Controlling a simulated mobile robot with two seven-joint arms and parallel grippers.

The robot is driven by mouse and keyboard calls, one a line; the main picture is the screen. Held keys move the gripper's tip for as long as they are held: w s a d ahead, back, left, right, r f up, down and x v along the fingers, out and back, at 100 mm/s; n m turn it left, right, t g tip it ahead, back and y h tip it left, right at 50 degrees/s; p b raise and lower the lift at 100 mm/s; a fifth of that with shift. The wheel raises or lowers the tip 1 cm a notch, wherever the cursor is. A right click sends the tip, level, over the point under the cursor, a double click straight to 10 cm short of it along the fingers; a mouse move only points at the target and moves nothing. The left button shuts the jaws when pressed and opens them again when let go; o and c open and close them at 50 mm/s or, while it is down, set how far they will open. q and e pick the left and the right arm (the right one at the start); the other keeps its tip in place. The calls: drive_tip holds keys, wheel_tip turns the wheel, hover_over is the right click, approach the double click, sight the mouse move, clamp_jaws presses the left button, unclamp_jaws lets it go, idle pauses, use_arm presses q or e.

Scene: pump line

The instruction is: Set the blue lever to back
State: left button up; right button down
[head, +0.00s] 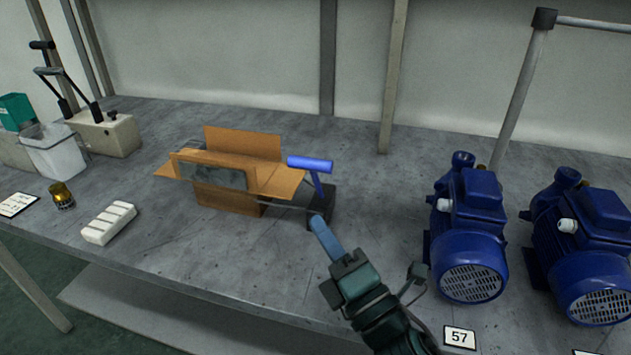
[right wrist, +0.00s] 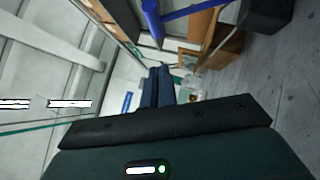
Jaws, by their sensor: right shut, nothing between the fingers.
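The blue lever (head: 312,165) stands on a dark base (head: 325,203) near the middle of the bench. Its arm leans slightly left in the head view and ends in a crosswise blue grip. The lever also shows at the top of the right wrist view (right wrist: 153,20), with part of its base (right wrist: 265,14). My right gripper (head: 319,224), with blue fingers, is shut and empty. In the head view it appears just below the lever base, and I cannot tell whether it touches it. Its fingers also show in the right wrist view (right wrist: 157,88). My left gripper is not in view.
An open cardboard box (head: 228,202) stands close left of the lever. Blue pumps (head: 468,235) (head: 590,240) stand at the right. A white block (head: 109,222), a brass part (head: 62,195) and a beige unit with black levers (head: 105,135) are at the left.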

sight(297, 167)
drive_tip(key=w+r, duration=0.1)
drive_tip(key=w, duration=0.1)
drive_tip(key=w+r, duration=0.1)
drive_tip(key=w, duration=0.1)
drive_tip(key=w+a+r+p, duration=0.1)
drive_tip(key=w, duration=0.1)
drive_tip(key=shift+w+a, duration=0.1)
drive_tip(key=shift+w, duration=0.05)
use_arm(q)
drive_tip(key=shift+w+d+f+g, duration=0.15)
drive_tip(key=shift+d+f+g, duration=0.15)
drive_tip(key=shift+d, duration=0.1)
use_arm(e)
drive_tip(key=shift+w, duration=0.4)
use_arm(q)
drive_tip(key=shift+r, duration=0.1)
